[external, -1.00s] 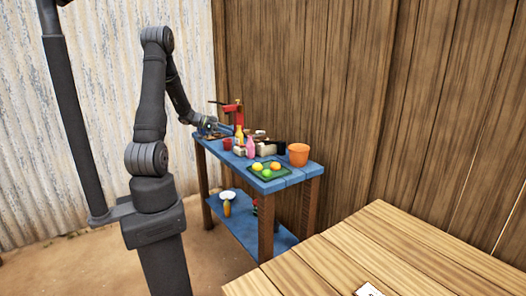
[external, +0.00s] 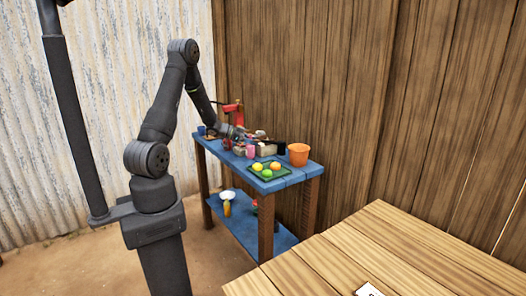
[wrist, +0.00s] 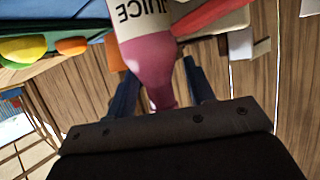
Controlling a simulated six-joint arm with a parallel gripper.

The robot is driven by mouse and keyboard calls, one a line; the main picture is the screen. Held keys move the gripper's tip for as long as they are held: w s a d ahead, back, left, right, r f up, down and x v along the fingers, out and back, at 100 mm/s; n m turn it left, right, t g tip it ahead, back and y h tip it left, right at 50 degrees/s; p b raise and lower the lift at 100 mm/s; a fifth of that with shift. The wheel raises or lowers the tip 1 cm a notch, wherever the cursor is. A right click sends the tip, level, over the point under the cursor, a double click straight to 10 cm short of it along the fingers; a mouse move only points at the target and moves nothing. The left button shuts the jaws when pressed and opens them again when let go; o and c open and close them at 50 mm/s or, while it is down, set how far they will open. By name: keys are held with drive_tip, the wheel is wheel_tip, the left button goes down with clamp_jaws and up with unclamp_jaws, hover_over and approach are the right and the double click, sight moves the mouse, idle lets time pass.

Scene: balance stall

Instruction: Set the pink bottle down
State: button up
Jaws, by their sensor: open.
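The pink bottle (external: 250,153) stands on the blue table (external: 290,181) in the external view, just right of my gripper (external: 242,139). In the wrist view the picture is inverted, and the bottle (wrist: 150,57) fills the upper middle with a pale label reading JUICE. My gripper's two fingers (wrist: 160,85) are open, one on each side of the bottle's neck, with visible gaps. Part of the bottle's top is hidden behind the gripper body. In the external view my wrist covers the area left of the bottle.
A dark green tray (external: 252,171) with yellow, green and orange fruit lies in front of the bottle. An orange bucket (external: 299,156) stands to the right. A red upright object (external: 236,110) stands behind. Pale blocks (external: 268,147) sit close to the bottle's right.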

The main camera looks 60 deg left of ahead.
drive_tip(key=shift+w+d+f, duration=0.1)
drive_tip(key=shift+w+f, duration=0.05)
drive_tip(key=shift+w, duration=0.1)
clamp_jaws()
wheel_tip(320, 180, up, 10)
idle(0.6)
